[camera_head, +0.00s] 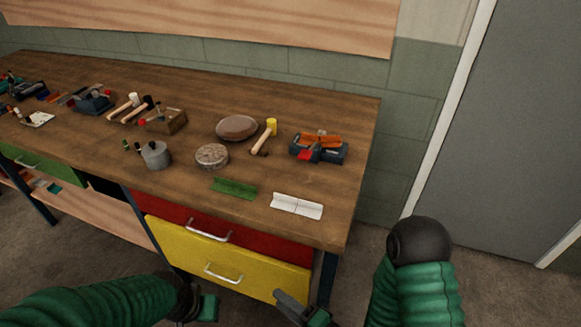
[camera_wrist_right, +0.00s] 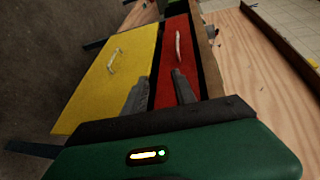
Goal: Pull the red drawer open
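The red drawer (camera_head: 240,235) is under the bench top, directly above the yellow drawer (camera_head: 222,262). It has a pale curved handle (camera_head: 208,230), and it looks shut. In the right wrist view the red drawer (camera_wrist_right: 173,55) and its handle (camera_wrist_right: 178,46) lie beyond my fingertips. My right gripper (camera_head: 303,304) is low, in front of the right end of the yellow drawer. Its fingers are apart and empty in the right wrist view (camera_wrist_right: 158,82), short of the handle. My left gripper (camera_head: 200,302) is at the bottom of the head view, below the drawers; its fingers are not clear.
The wooden workbench (camera_head: 240,95) holds tools, a lidded pot (camera_head: 155,156), a round tin (camera_head: 212,156) and a white angle piece (camera_head: 297,206). A green drawer (camera_head: 45,165) is at left. Floor is clear on the right.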

